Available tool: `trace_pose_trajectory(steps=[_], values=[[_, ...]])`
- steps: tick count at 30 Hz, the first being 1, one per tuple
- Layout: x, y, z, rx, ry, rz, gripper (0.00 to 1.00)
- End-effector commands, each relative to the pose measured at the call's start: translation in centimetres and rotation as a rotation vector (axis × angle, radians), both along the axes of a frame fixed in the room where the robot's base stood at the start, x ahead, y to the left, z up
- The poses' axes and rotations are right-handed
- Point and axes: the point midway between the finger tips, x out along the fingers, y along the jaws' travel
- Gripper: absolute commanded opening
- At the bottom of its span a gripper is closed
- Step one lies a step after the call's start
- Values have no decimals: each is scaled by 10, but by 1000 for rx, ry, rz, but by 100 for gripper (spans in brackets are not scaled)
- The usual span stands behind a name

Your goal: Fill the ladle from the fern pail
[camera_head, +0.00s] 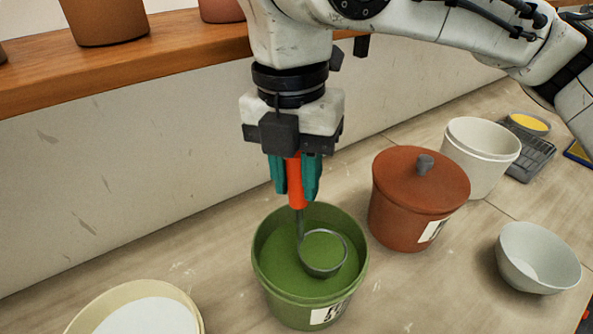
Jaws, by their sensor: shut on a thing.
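My gripper (297,188) is shut on the orange handle of the ladle (297,168), above the fern pail (265,278). The handle points nearly straight down. Its thin grey shaft reaches into the pail, and the round grey ladle bowl sits inside the pail, right of the shaft. The inside of the bowl looks green, like the pail's contents around it. I cannot tell how full it is or how deep it sits. The pail is green, upright and open, with a white label on its front, partly readable.
A lidded terracotta pot (400,208) stands right of the pail, with a white pail (495,158) behind it. A pale bowl (540,262) is at the right. A cream pail (88,318) with white contents is at the lower left. A wooden shelf (180,52) runs along the wall.

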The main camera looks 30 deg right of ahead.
Motion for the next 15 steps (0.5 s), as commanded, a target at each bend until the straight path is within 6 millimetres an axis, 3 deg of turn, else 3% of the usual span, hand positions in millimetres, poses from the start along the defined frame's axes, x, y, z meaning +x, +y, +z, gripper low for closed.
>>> trace_pose_trajectory(steps=[15], values=[[0, 0, 30, 1, -1, 0, 0]])
